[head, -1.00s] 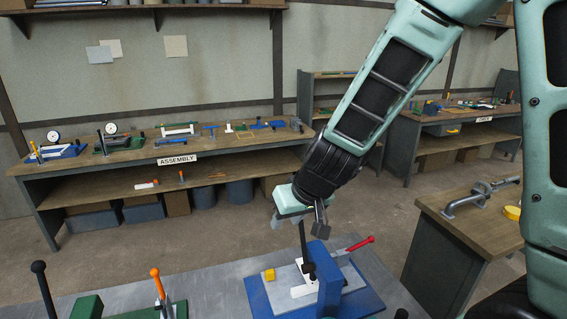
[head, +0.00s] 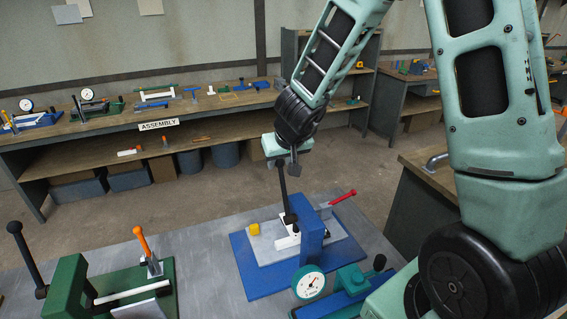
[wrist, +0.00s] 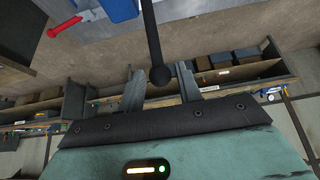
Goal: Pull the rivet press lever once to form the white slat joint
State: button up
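The blue rivet press (head: 311,240) stands on a blue base plate (head: 243,268) on the grey table. Its black lever (head: 285,193) rises nearly upright, and its top end is at my gripper (head: 286,166). White slat pieces (head: 287,241) lie at the press, partly hidden by its blue column. In the wrist view, my gripper (wrist: 160,88) has its two fingers apart, with the lever's round black knob (wrist: 160,76) between the tips. Narrow gaps seem to show beside the knob, so I see no firm grip.
A dial gauge (head: 309,282) stands in front. A green fixture (head: 70,288) with upright levers is at left. The assembly bench (head: 95,130) is behind.

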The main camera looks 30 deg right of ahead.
jog(key=shift+r, duration=0.15)
jog(key=c, duration=0.4)
jog(key=shift+w, duration=0.1)
jog(key=shift+w+d+f+p, duration=0.2)
jog(key=shift+w+f, duration=0.4)
jog(key=shift+w, duration=0.2)
jog(key=shift+w+d+f+p, duration=0.15)
jog(key=shift+w+f, duration=0.45)
jog(key=shift+w, duration=0.25)
jog(key=shift+w+d+f+p, duration=0.2)
jog(key=shift+w+f, duration=0.4)
jog(key=shift+w, duration=0.2)
jog(key=shift+f, duration=0.1)
jog(key=x, duration=0.4)
jog(key=shift+w+b, duration=0.3)
jog(key=shift+b, duration=0.1)
